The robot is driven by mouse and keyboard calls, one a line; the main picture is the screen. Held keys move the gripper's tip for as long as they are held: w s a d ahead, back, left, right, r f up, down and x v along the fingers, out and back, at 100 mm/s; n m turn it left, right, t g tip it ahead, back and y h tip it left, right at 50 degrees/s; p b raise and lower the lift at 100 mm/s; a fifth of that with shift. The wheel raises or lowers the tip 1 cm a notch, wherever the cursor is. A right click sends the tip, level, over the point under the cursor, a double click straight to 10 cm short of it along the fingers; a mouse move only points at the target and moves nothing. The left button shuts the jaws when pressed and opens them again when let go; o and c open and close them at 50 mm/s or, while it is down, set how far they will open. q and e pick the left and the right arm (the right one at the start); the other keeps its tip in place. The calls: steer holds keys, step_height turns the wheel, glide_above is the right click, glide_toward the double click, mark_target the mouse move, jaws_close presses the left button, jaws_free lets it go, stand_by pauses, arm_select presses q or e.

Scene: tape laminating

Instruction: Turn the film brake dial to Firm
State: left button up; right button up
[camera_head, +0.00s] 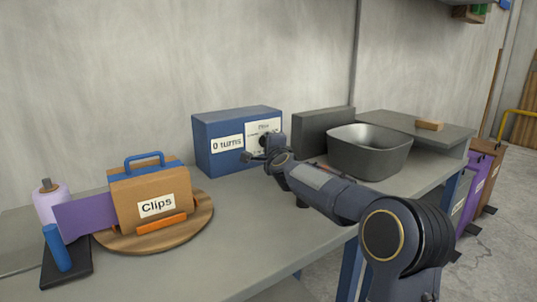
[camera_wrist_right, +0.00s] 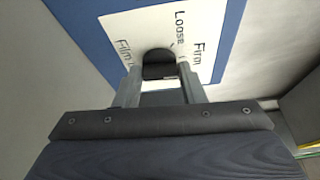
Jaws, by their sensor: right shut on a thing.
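The blue box (camera_head: 212,162) stands on the bench against the wall. Its front has a label (camera_head: 227,143) reading "0 turns" and a white panel (camera_wrist_right: 120,20) marked "Loose", "Firm" and partly hidden "Film" wording. The dark round brake dial (camera_wrist_right: 157,58) sits on that panel. My right gripper (camera_wrist_right: 158,77) is shut on the dial, a finger at each side, with its wrist in front of the box in the head view. The dial's lower part is hidden, and its exact setting is hard to read. My left gripper is not in view.
On the left, a round wooden board (camera_head: 198,222) carries a brown "Clips" holder (camera_head: 150,190) with a blue handle. A purple sheet (camera_head: 85,217) and a blue cylinder (camera_head: 57,249) are beside it. A grey bin (camera_head: 365,155) stands right of the box. The front bench middle is clear.

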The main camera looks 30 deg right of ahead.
steer(key=shift+f+n+b, duration=0.15)
steer(key=shift+n+b, duration=0.25)
steer(key=o, duration=1)
steer(key=v, duration=0.8)
steer(key=shift+w, duration=0.1)
